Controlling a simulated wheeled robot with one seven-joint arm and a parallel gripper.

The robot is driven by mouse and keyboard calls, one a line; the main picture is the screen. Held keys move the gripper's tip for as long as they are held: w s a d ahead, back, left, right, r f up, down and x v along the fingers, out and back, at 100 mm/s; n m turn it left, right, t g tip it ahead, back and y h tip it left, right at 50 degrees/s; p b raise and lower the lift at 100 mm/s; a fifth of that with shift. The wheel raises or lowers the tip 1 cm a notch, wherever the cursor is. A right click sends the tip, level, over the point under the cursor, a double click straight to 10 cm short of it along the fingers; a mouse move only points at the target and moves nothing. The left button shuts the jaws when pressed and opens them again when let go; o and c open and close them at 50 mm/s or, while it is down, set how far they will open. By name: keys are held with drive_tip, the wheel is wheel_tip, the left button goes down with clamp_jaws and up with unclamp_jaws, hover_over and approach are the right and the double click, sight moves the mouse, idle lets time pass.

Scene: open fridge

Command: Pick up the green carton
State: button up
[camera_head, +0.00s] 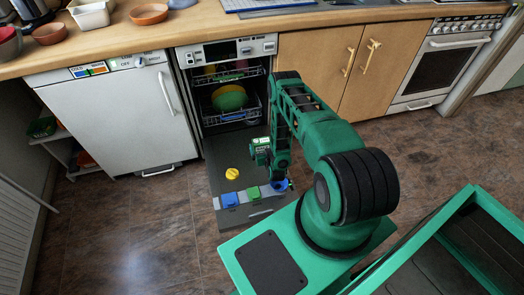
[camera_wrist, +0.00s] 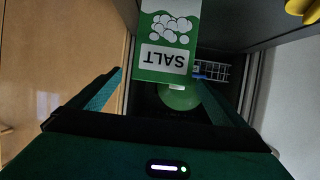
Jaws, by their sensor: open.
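The green carton (camera_wrist: 152,72), with a white label reading SALT, appears upside down in the wrist view, its far end cut off by the top edge. In the head view the green carton (camera_head: 261,147) shows above the lowered dishwasher door, partly behind my arm. My gripper (camera_wrist: 160,85) is open and empty, with one finger to each side of the carton's near end. The head view shows my gripper (camera_head: 278,164) just right of the carton, mostly hidden by my own arm. I cannot tell whether the fingertips overlap the carton.
The dishwasher door (camera_head: 221,155) lies open, with a yellow object (camera_head: 232,174) on it left of the carton. Blue and green compartments line its outer end. A green bowl (camera_head: 229,98) sits in the rack inside. Wooden cabinets (camera_head: 322,78) stand to the right.

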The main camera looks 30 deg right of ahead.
sight(262, 143)
drive_tip(key=shift+x, duration=2.3)
drive_tip(key=shift+w+r, duration=0.15)
drive_tip(key=c, duration=2.1)
drive_tip(key=shift+o, duration=0.2)
drive_tip(key=shift+r, duration=0.15)
wheel_tip(262, 143, up, 4)
drive_tip(key=shift+a+r, duration=0.15)
drive_tip(key=shift+a, duration=0.05)
drive_tip(key=s+a+r, duration=0.2)
drive_tip(key=a+r, duration=0.4)
drive_tip(key=a, duration=0.5)
drive_tip(key=shift+s+r, duration=0.25)
drive_tip(key=shift+s, duration=0.15)
